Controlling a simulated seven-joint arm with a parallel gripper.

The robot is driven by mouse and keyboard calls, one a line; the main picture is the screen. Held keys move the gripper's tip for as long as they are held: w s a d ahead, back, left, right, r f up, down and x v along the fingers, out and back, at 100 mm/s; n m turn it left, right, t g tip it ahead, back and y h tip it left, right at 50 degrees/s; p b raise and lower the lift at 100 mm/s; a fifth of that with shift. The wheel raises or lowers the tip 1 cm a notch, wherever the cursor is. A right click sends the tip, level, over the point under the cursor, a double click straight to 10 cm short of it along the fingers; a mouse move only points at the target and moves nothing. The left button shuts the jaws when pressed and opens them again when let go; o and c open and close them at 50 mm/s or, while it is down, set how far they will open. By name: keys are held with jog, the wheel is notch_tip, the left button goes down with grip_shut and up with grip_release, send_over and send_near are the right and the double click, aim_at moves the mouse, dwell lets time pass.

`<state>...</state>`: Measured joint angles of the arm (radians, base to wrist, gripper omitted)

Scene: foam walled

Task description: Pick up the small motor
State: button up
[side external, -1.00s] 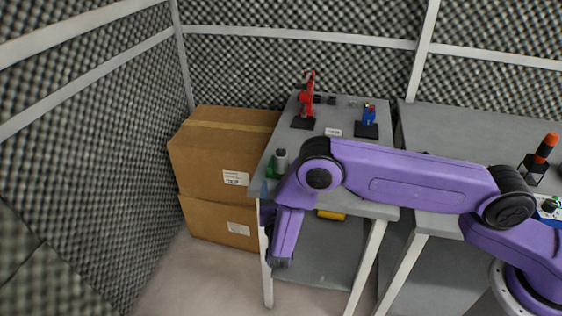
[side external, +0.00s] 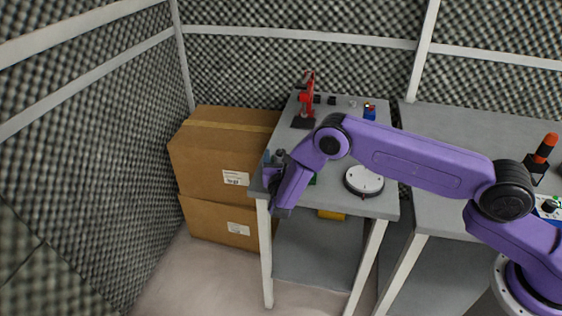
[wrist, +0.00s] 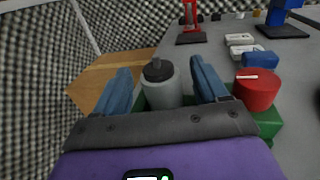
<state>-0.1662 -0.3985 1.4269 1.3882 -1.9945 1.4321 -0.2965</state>
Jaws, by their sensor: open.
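The small motor looks to be the grey cylinder with a dark knobbed top (wrist: 161,88), upright on or beside a green base (wrist: 269,121) in the wrist view. My gripper (wrist: 160,82) is open, with one blue finger on each side of this cylinder. The cylinder stands between the fingers or just beyond them; I cannot tell how deep. Its lower part is hidden by my gripper body. In the side view my gripper (side external: 273,159) is at the table's left front corner, and my arm mostly hides the motor there.
A red cylinder (wrist: 257,92) stands close right of my right finger, with a blue piece (wrist: 260,59) behind it. A red stand (side external: 306,103) is at the back. A round white-topped disc (side external: 364,181) lies right of my forearm. Cardboard boxes (side external: 222,150) stand left of the table.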

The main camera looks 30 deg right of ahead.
jog(key=shift+w+d, duration=0.35)
jog(key=shift+w, duration=0.15)
jog(key=c, duration=1.3)
jog(key=shift+r, duration=0.2)
